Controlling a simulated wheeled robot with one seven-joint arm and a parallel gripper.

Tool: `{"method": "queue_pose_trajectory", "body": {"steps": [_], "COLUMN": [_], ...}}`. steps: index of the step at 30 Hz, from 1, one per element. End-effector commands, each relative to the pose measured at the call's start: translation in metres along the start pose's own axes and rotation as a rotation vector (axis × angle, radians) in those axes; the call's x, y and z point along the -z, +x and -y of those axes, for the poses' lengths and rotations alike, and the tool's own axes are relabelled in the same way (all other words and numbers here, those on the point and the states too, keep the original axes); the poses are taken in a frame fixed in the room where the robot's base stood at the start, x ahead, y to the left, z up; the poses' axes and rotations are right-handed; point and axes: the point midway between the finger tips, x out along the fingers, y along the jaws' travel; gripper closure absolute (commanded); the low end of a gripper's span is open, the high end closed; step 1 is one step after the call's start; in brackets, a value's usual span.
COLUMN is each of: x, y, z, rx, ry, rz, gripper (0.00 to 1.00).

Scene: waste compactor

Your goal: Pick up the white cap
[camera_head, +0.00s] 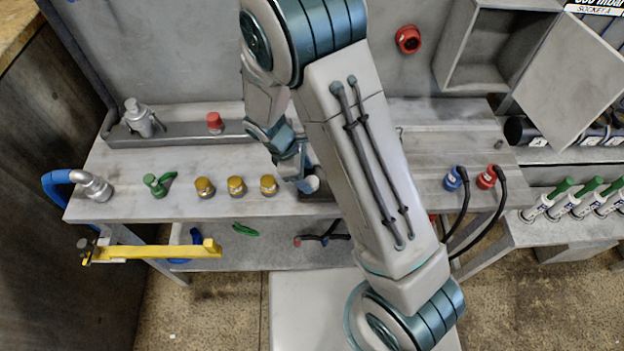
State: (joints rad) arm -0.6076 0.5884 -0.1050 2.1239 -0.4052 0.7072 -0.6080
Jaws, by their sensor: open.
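The white cap (313,184) is a small pale round thing near the front edge of the grey table, at the left end of a dark recessed part. My gripper (304,183) is open, reaching down right beside the cap. One finger shows just left of the cap. My arm hides the area to the right and the other finger, so I cannot tell whether the cap lies between the fingers or is touched.
Several yellow caps (237,187) stand left of the gripper, with a green valve (157,185) beyond. A red cap (215,122) is on the rear ledge. Blue (454,179) and red (487,177) connectors stand right. An open grey box (485,48) hangs behind.

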Motion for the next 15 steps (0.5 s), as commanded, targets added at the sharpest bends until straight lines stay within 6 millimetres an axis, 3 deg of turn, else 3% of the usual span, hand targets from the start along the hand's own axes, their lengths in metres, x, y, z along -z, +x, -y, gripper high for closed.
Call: {"method": "queue_pose_trajectory", "body": {"steps": [7, 15], "x": [0.001, 0.001], "y": [0.025, 0.028], "z": [0.0, 0.0], "rx": [0.001, 0.0], "ry": [0.001, 0.002], "rz": [0.001, 0.0], "gripper": [0.4, 0.4]}}
